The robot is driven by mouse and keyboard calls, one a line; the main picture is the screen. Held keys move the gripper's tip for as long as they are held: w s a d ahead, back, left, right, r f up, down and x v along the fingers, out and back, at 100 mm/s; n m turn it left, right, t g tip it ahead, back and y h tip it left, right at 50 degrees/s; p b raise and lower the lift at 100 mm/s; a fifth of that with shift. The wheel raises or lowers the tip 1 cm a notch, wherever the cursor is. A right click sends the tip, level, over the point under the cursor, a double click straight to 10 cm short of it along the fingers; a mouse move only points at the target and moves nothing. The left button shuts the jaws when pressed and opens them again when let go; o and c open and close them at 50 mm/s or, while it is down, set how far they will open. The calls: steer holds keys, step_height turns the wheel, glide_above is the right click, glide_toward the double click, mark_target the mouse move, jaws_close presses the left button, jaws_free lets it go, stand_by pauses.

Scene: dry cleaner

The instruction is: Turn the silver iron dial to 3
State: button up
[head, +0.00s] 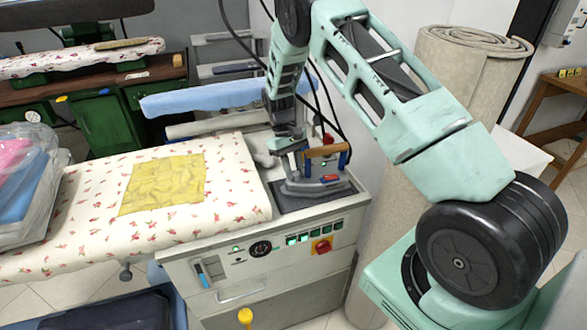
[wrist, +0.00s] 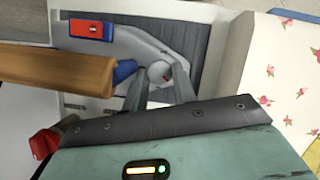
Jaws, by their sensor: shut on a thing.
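The silver iron (head: 318,187) stands on a dark rest pad on the pressing unit, with a wooden handle, blue posts and a red switch. In the wrist view the iron body (wrist: 195,45) is seen from above, with the wooden handle (wrist: 60,68) at left. My gripper (head: 291,165) reaches down to the left side of the iron. In the wrist view my gripper (wrist: 161,82) has its two fingers on either side of the round pale dial (wrist: 159,72), shut on it. The dial's numbers and pointer cannot be read.
A flowered ironing board (head: 90,210) with a yellow cloth (head: 165,182) lies left of the iron. The unit's front panel (head: 285,247) has a gauge, green buttons and a red knob. A rolled beige carpet (head: 450,90) stands behind my arm.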

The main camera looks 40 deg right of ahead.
steer(key=o, duration=1)
steer(key=shift+d, duration=0.2)
